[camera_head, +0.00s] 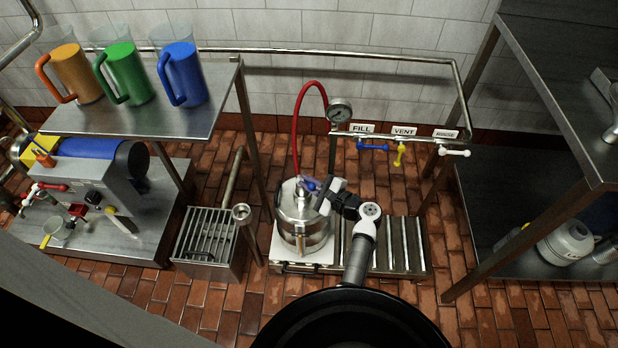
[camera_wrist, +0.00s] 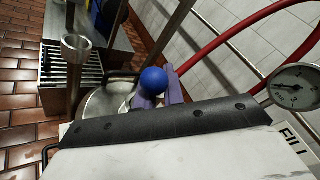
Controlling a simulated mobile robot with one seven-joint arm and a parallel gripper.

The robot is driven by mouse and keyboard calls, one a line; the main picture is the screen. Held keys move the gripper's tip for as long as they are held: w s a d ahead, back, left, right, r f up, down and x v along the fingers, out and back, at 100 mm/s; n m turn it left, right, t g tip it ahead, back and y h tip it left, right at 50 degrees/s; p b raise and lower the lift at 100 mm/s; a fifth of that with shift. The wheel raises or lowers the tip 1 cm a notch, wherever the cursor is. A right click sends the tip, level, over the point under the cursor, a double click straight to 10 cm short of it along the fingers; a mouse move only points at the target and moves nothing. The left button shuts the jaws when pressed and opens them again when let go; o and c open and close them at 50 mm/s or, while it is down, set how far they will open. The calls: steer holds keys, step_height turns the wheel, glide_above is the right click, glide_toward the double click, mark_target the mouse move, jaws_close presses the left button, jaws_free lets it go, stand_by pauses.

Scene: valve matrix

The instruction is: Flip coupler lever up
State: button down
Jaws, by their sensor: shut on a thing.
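The steel keg (camera_head: 288,225) stands on a white-topped platform, with the coupler on its top and a red hose rising from it. The coupler's blue lever (camera_head: 309,184) is on the right of the coupler. Its round blue knob (camera_wrist: 153,80) shows in the wrist view, just beyond the black edge of my gripper. My gripper (camera_head: 321,194) reaches in from the right and is shut on the lever near the knob. The gripper partly hides the lever, so its exact angle is hard to tell.
A pressure gauge (camera_head: 339,111) and a rail with blue, yellow and white valve handles under FILL, VENT and a third label are behind. A drain grate (camera_head: 207,238) is at left. A shelf (camera_head: 150,122) holds three mugs. A steel rack stands at right.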

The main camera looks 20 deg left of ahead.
steer(key=shift+r, duration=0.1)
stand_by(0.3)
steer(key=c, duration=1.5)
jaws_free()
steer(key=b+v, duration=0.1)
steer(key=v, duration=1.2)
steer(key=shift+d+r, duration=0.35)
steer(key=shift+h, duration=0.3)
